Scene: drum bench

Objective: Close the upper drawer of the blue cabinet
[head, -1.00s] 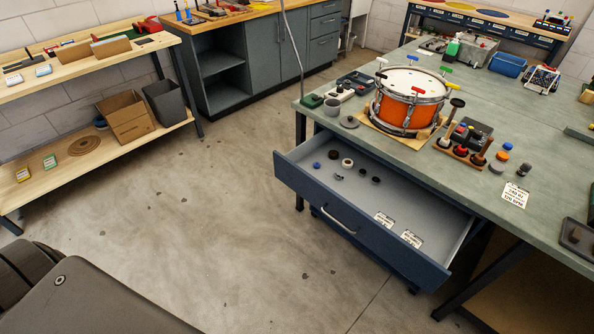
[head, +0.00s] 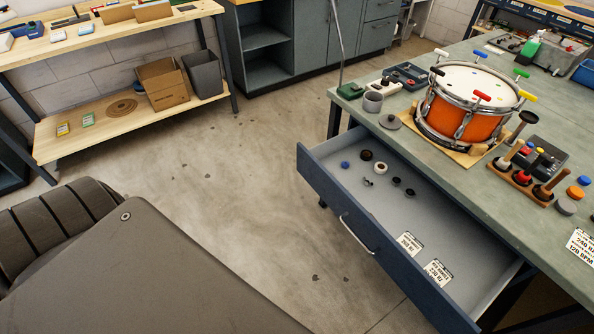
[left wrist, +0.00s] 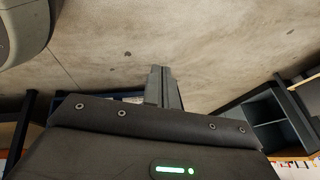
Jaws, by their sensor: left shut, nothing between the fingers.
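The upper drawer (head: 368,247) of the blue cabinet stands open below the workbench, pulled out to the left. Its front has a light curved handle (head: 357,233). Inside lie several small knobs and rings and two white printed labels (head: 410,243). My left gripper (left wrist: 163,72) shows in the left wrist view with its two fingers together and nothing between them, above the concrete floor. No gripper shows in the head view, so my right gripper is out of sight. I cannot see the left gripper touching the drawer.
A wooden shelf (head: 70,135) with a cardboard box (head: 163,84) stands at the left. The floor (head: 220,190) left of the drawer is clear.

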